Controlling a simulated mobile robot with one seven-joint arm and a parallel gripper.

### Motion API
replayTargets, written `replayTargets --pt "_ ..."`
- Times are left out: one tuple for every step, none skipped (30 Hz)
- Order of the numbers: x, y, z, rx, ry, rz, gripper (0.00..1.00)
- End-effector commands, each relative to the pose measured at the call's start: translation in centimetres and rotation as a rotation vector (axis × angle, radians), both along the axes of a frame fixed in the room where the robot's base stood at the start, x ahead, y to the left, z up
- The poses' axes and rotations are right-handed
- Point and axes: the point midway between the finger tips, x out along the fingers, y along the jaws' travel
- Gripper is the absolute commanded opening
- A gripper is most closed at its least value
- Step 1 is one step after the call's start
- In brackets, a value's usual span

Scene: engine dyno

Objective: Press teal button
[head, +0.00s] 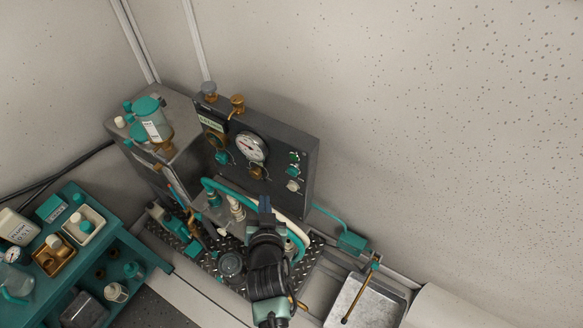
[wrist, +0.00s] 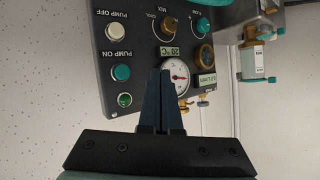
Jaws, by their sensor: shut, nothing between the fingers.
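The teal button (wrist: 121,72), labelled PUMP ON, is on the dark control panel (wrist: 140,55) in the wrist view, between a white PUMP OFF button (wrist: 115,32) and a green lamp (wrist: 125,99). The panel (head: 265,125) stands upright against the wall in the head view; its small teal button (head: 295,168) shows near the right edge. My gripper (wrist: 165,73) is shut and empty, its fingertips pointing at the panel to the right of the teal button in the wrist view. In the head view my gripper (head: 265,201) is in front of the panel's lower part, apart from the button.
The panel also bears a dial gauge (head: 251,148) and a teal knob (head: 222,158). Teal and white hoses (head: 225,188) run below it near my gripper. A metal tray (head: 366,303) lies at the lower right. A teal cart (head: 130,238) with bottles stands left.

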Motion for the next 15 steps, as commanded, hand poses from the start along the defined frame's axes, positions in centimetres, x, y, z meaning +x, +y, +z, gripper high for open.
replayTargets --pt "-0.60 -0.03 -0.82 0.000 0.017 0.000 0.00" --pt "-0.82 -0.03 -1.15 0.000 0.024 0.000 0.00" --pt "-1.03 -0.05 -1.49 0.001 0.030 0.000 0.00" --pt "-1.13 -0.06 -1.64 0.001 0.033 0.000 0.00" --pt "-1.19 -0.07 -1.75 0.001 0.034 0.000 0.00" --pt "-1.21 -0.06 -1.80 0.001 0.035 0.000 0.00" --pt "-1.20 -0.06 -1.81 0.001 0.035 0.000 0.00" --pt "-1.20 -0.07 -1.80 0.001 0.034 0.000 0.00" --pt "-1.18 -0.06 -1.77 0.001 0.034 0.000 0.00" --pt "-1.17 -0.06 -1.76 0.001 0.034 0.000 0.00" --pt "-1.17 -0.07 -1.76 0.001 0.034 0.000 0.00" --pt "-1.15 -0.07 -1.74 0.001 0.034 0.000 0.00" --pt "-1.14 -0.07 -1.74 0.001 0.033 0.000 0.00" --pt "-1.10 -0.09 -1.74 0.001 0.033 0.000 0.00" --pt "-1.02 -0.14 -1.74 0.001 0.033 0.000 0.00"
